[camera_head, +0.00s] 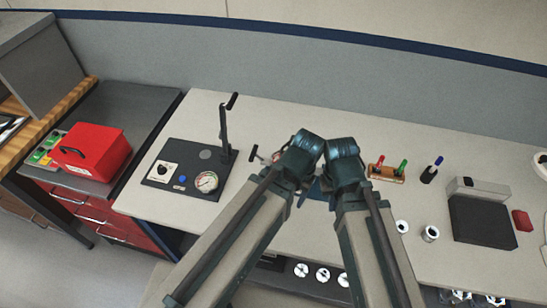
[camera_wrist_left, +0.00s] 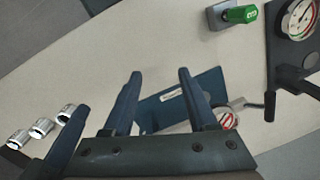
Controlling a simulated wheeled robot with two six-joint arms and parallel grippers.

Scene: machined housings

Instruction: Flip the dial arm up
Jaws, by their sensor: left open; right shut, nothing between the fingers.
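A blue plate (camera_wrist_left: 180,100) with a small label lies below my left gripper (camera_wrist_left: 159,75) in the left wrist view. A small red-and-white dial (camera_wrist_left: 228,120) sits at its right edge. A thin arm with a black end (camera_wrist_left: 268,106) reaches right from beside the dial, lying low; this looks like the dial arm. In the head view its black end (camera_head: 253,152) shows left of my wrists. My left gripper is open and empty above the plate. My right gripper (camera_head: 330,183) is shut and empty close beside it. My arms hide most of the plate in the head view.
A black panel with a round gauge (camera_head: 206,181) and an upright black lever (camera_head: 225,125) stands left. A red box (camera_head: 90,150) sits farther left. The table behind my wrists is clear.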

